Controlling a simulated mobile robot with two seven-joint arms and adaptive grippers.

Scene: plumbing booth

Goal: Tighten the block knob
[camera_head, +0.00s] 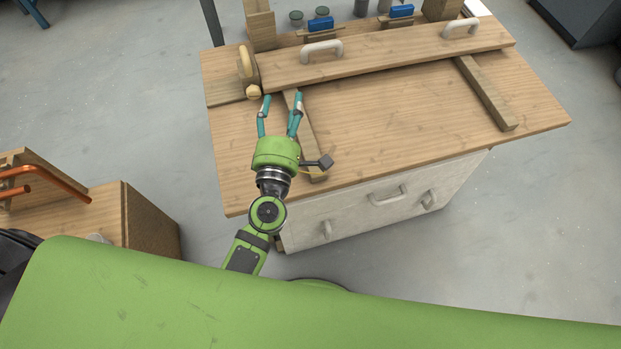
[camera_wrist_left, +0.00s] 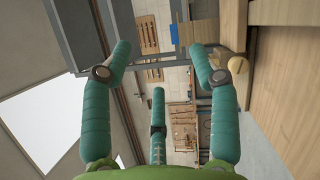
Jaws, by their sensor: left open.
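The pale round block knob (camera_head: 253,91) sits at the front of a wooden block at the left end of the workbench. A rounded wooden piece (camera_head: 245,62) stands behind it. In the left wrist view the knob (camera_wrist_left: 238,65) shows at the right, just beyond one finger. My left gripper (camera_head: 282,98) is open and empty, its teal fingers spread. In the head view its fingertips are a little right of the knob, and I see no contact. My right gripper is in neither view.
A long wooden board (camera_head: 390,58) with two pale handles spans the back of the workbench (camera_head: 400,120). Wooden bars lie beneath it, one near my left gripper. A side cabinet with an orange pipe (camera_head: 50,180) stands at left.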

